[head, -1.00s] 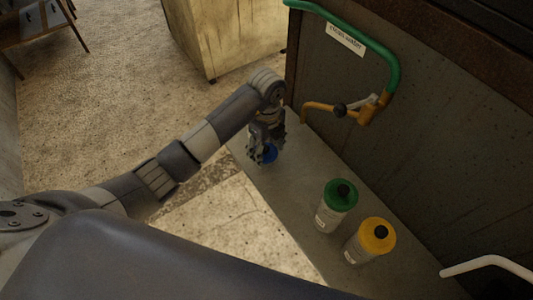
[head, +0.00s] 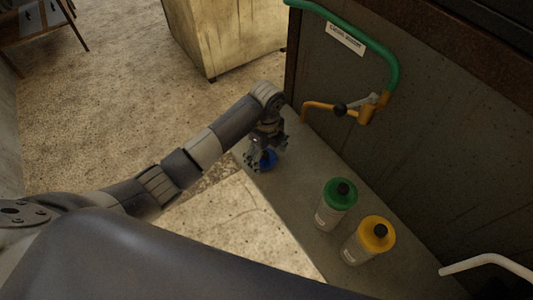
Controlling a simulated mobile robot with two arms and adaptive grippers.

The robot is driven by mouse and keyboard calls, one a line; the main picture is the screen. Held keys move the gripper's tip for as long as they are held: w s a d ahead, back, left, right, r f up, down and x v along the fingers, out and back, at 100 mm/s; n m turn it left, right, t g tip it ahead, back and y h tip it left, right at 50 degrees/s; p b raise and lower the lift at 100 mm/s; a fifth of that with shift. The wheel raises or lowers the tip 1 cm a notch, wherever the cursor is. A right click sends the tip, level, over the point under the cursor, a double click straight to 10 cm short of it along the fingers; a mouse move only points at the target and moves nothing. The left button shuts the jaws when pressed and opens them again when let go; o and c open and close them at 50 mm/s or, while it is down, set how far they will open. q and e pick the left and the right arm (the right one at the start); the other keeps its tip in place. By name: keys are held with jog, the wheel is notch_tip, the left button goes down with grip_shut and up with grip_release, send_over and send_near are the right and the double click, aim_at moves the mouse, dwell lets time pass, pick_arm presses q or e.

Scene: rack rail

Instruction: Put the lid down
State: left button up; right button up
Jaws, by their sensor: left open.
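A blue lid (head: 267,160) is at the far end of the grey counter (head: 290,200), low near its left edge. My left gripper (head: 259,163) is open around or just above the lid, and its fingers partly hide it. I cannot tell whether the fingers touch it. My right gripper is not in view.
A bottle with a green lid (head: 337,197) and a bottle with a yellow lid (head: 371,240) stand nearer on the counter. A brass tap (head: 350,108) with a green pipe (head: 385,50) is on the dark wall behind. A white pipe (head: 490,263) juts in at lower right.

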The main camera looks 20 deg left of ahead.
aim_at(267, 155)
pick_arm(q)
jog(key=shift+r, duration=0.25)
notch_tip(267, 155, up, 12)
dwell(0.3)
jog(key=shift+f, duration=0.1)
dwell(0.3)
